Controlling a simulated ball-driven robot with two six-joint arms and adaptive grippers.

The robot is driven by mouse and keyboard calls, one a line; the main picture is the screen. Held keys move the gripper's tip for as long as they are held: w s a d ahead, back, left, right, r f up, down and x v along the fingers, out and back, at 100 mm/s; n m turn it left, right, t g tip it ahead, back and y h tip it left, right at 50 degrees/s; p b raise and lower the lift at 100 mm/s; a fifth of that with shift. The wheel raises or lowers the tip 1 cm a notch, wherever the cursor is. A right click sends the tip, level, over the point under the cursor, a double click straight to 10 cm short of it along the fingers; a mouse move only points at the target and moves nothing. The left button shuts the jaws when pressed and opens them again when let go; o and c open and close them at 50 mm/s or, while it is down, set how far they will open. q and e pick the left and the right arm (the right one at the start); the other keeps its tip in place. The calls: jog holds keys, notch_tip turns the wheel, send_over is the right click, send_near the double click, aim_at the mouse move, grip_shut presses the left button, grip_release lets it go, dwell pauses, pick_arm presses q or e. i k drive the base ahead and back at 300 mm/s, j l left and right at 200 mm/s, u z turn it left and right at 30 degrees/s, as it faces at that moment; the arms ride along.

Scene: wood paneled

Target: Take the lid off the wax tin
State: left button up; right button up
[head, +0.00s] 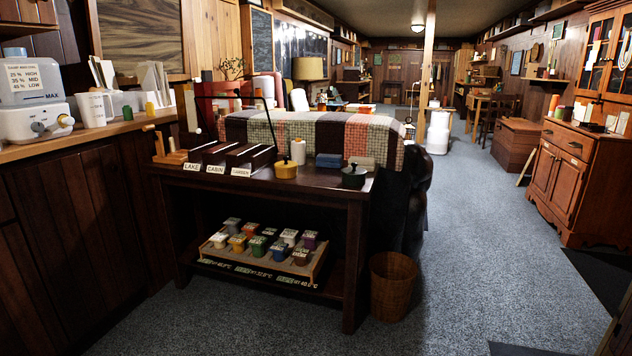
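No label that I can read marks the wax tin. A small yellow lidded pot (286,169) with a dark knob stands on the dark wooden table (336,195). A dark green lidded pot (353,177) stands to its right near the table's right end. Both appear to have their lids on. Several small coloured containers (258,246) with pale labelled tops stand in a wooden tray (310,272) on the table's lower shelf. I cannot tell which of these is the wax tin. Neither of my grippers is in view.
Dark boxes (228,155) labelled Lake, Cabin and another word stand left of the yellow pot. A plaid cloth (330,130) lies behind. A wicker basket (393,287) stands right of the table. Carpet (480,260) is open to the right. A counter (90,142) is at left.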

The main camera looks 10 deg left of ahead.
aim_at(286, 165)
jog(key=i, duration=0.6)
jog(key=i+z, duration=0.15)
jog(key=i, duration=0.5)
jog(key=i+j, duration=0.15)
jog(key=i, duration=0.45)
jog(key=i+j+z, duration=0.1)
jog(key=i, duration=0.55)
